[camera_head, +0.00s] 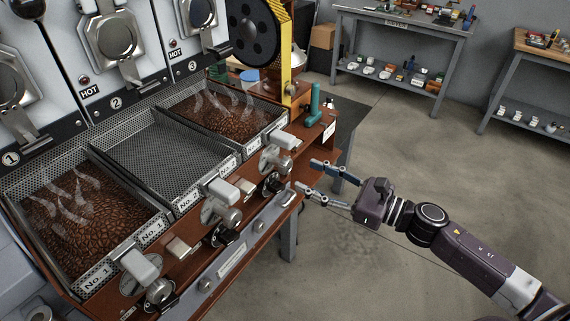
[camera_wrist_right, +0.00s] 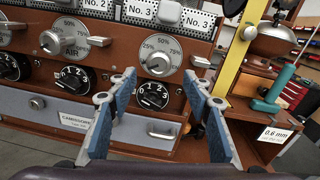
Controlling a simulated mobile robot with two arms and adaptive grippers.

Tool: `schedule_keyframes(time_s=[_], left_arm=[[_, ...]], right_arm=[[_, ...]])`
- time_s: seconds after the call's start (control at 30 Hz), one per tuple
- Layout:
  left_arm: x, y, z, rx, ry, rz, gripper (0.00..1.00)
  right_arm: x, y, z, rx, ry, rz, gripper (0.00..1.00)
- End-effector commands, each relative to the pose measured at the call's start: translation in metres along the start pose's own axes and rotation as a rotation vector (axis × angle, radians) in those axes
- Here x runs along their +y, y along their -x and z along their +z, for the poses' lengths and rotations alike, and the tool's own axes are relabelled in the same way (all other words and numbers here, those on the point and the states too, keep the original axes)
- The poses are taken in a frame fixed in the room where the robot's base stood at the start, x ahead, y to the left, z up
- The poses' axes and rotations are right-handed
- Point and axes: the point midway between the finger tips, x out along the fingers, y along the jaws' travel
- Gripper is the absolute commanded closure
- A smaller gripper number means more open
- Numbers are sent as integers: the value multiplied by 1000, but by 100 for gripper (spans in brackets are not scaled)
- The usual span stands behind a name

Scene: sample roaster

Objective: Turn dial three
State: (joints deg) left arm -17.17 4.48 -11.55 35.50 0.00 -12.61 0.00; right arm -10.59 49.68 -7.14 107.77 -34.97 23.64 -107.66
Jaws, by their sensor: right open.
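The station marked No. 3 has a silver percent dial (camera_wrist_right: 159,57) with a bar-shaped handle. Below it is a black numbered dial (camera_wrist_right: 152,95). In the head view these are the silver dial (camera_head: 275,160) and the black dial (camera_head: 271,185) at the panel's right end. My right gripper (camera_head: 306,175) is open and empty, just right of the panel, fingers pointing at it. In the wrist view its blue-padded fingers (camera_wrist_right: 160,78) frame the black dial, with a gap seen before the panel. My left gripper is out of view.
A silver drawer handle (camera_wrist_right: 162,130) lies below. A teal-handled tool (camera_head: 314,100) and yellow post stand right. Open floor lies right of the panel.

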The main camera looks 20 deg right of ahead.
Motion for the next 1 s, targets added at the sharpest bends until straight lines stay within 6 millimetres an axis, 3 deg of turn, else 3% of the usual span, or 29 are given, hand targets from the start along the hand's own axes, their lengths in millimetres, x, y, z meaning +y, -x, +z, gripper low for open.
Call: schedule_keyframes(time_s=[0.23,0.6,1.0], left_arm=[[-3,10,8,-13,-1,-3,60],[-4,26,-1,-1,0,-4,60],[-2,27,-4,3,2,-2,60]], right_arm=[[1,-23,7,-5,22,8,54],[1,-69,5,-4,16,4,54],[2,-77,3,-2,16,5,54]])
